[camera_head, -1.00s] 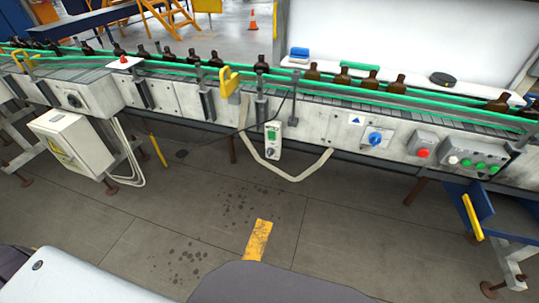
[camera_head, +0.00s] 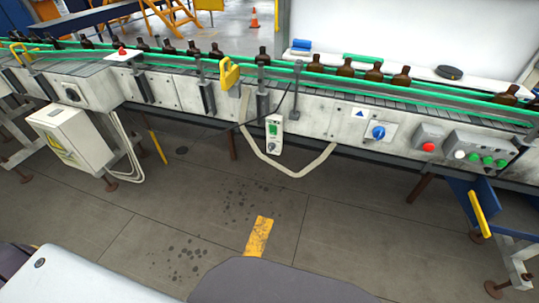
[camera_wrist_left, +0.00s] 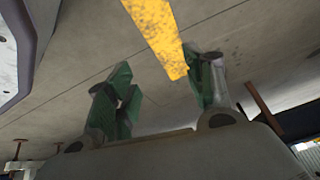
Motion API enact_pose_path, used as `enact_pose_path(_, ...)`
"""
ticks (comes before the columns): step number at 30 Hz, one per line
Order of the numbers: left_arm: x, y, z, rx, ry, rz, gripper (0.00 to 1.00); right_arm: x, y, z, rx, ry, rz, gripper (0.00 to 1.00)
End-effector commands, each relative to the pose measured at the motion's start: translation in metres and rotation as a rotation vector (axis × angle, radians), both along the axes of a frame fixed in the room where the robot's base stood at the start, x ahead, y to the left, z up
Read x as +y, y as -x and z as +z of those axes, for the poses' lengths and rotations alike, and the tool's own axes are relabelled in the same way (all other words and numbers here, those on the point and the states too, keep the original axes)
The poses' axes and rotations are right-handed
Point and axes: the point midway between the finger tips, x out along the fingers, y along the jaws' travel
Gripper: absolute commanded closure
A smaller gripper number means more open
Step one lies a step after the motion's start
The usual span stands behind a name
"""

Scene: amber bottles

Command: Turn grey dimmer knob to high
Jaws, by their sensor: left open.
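A white box with a green display (camera_head: 273,128) hangs on the front of the conveyor, near the middle of the head view. A small grey knob (camera_head: 272,146) sits low on its face; its setting is too small to read. A dark rotary knob (camera_head: 72,94) is on a grey panel further left. My left gripper (camera_wrist_left: 160,92) shows in the left wrist view with its green-padded fingers spread and nothing between them. It is over bare floor, away from the box. It is not visible in the head view, and neither is my right gripper.
A blue knob (camera_head: 378,132), a red button (camera_head: 428,147) and several green buttons are on the conveyor front at right. Brown bottles (camera_head: 374,71) stand on the belt. A pale cable (camera_head: 290,173) loops below the box. The floor (camera_head: 200,195) in front is clear.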

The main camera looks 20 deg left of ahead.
Motion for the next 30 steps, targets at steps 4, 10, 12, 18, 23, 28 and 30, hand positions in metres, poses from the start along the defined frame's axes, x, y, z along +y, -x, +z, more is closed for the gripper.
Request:
enact_pose_path(4, -0.011, -0.057, 0.019, -0.109, 0.019, 0.007, 0.47, 0.014, -0.023, 0.005, -0.008, -0.012, 0.000, 0.60)
enact_pose_path(10, -0.024, -0.124, 0.058, -0.251, 0.044, 0.016, 0.47, 0.031, -0.050, 0.021, -0.015, -0.028, -0.001, 0.60)
enact_pose_path(12, -0.027, -0.146, 0.074, -0.300, 0.053, 0.019, 0.47, 0.036, -0.058, 0.027, -0.016, -0.033, 0.000, 0.60)
enact_pose_path(18, -0.036, -0.202, 0.124, -0.443, 0.078, 0.029, 0.47, 0.051, -0.080, 0.049, -0.023, -0.049, 0.000, 0.60)
enact_pose_path(23, -0.042, -0.239, 0.168, -0.556, 0.097, 0.036, 0.47, 0.061, -0.094, 0.070, -0.029, -0.061, 0.001, 0.60)
enact_pose_path(28, -0.047, -0.272, 0.220, -0.676, 0.119, 0.044, 0.47, 0.071, -0.106, 0.093, -0.034, -0.075, 0.002, 0.60)
enact_pose_path(30, -0.048, -0.283, 0.242, -0.726, 0.129, 0.049, 0.47, 0.074, -0.110, 0.104, -0.036, -0.080, 0.003, 0.60)
